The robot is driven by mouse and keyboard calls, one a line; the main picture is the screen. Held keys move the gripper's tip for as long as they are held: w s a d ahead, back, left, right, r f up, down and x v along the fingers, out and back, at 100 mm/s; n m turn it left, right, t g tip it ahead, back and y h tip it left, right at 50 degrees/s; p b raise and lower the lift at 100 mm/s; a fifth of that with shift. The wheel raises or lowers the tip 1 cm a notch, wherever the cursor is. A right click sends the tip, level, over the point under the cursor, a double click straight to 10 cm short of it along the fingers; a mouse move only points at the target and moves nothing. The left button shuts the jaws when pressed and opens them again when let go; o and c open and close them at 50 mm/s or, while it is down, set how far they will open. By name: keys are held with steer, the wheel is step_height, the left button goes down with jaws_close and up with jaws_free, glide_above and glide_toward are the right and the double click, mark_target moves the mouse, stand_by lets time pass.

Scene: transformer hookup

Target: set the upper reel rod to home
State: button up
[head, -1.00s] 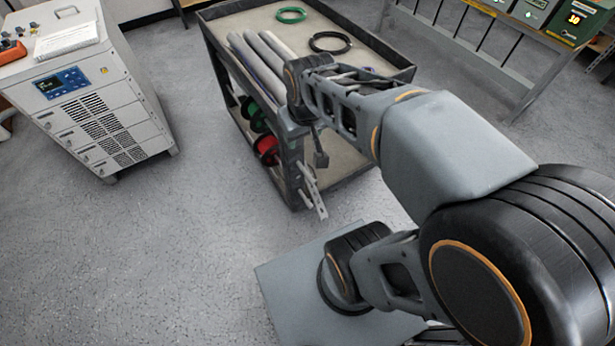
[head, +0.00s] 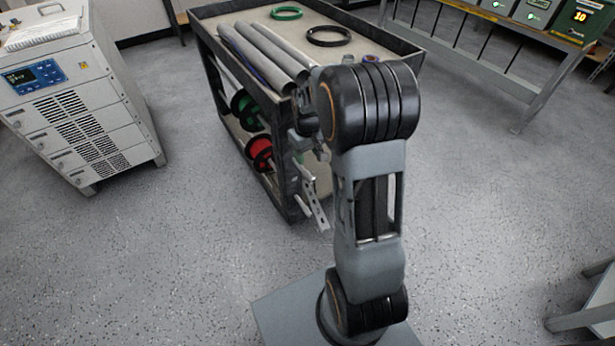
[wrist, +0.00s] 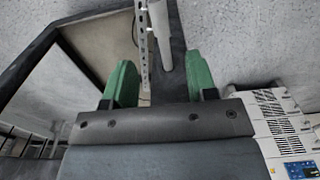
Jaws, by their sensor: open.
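A green reel (head: 249,117) and a red reel (head: 260,152) hang on the side of the cart, the green one higher. A perforated metal strip (head: 318,205) stands at the cart's near corner. In the wrist view, my gripper (wrist: 157,82) is open, with green fingers apart. The perforated strip (wrist: 143,42) and a pale rod-like piece (wrist: 160,32) lie beyond and between the fingers; I cannot tell whether this piece is the upper reel rod. No contact shows. In the head view my arm hides most of the gripper and the near rod ends.
The cart (head: 385,38) carries grey tubes (head: 268,55), a green ring (head: 287,13) and a black ring (head: 329,37) on top. A white cabinet (head: 85,125) stands at the left and a workbench (head: 490,45) at the back right. The floor between cabinet and cart is clear.

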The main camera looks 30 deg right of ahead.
mark_target(307, 173)
step_height(307, 173, down, 10)
steer(key=shift+r+b, duration=0.2)
steer(key=shift+b, duration=1)
jaws_close()
